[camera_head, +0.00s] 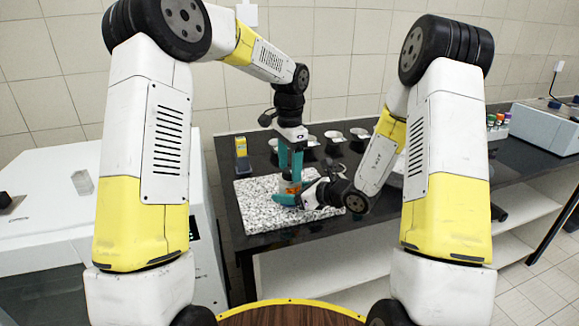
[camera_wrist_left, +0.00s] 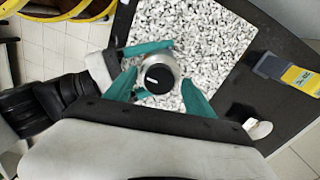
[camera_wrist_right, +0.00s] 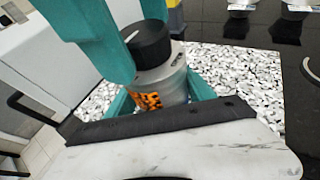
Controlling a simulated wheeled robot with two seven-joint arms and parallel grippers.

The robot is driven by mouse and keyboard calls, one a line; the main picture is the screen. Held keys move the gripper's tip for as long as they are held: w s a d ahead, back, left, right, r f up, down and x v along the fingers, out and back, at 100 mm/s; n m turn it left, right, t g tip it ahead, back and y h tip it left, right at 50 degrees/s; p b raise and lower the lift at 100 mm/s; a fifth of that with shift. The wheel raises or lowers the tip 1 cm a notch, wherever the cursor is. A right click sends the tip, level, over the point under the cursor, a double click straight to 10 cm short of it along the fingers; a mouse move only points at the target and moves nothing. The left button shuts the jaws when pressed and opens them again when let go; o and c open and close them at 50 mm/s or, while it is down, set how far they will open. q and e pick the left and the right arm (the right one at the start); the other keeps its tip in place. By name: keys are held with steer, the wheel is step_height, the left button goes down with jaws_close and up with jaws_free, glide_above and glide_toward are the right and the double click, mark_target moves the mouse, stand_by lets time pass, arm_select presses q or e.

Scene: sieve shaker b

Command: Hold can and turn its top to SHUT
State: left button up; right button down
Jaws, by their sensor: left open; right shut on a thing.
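The can is a metal cylinder with an orange-and-black label and a black top with a white mark; it shows in the right wrist view (camera_wrist_right: 160,80) and stands upright. My right gripper (camera_wrist_right: 165,98) is shut on the can's body from the side. My left gripper (camera_wrist_left: 155,95) is open, pointing down from above, with its teal fingers on either side of the black top (camera_wrist_left: 159,79). In the head view the can (camera_head: 289,187) is partly hidden by my left fingers (camera_head: 290,165) and right gripper (camera_head: 290,198). I cannot read any lettering on the top.
The can is over a speckled black-and-white mat (camera_head: 262,217) on a dark bench. A yellow-and-grey device (camera_head: 241,150) stands behind the mat. Several small dishes on dark stands (camera_head: 334,136) line the back. A rack of coloured tubes (camera_head: 497,121) is far right.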

mark_target(290, 169)
arm_select(q)
step_height(290, 169, up, 12)
stand_by(0.5)
stand_by(0.3)
arm_select(e)
steer(key=shift+c, duration=1.3)
jaws_free()
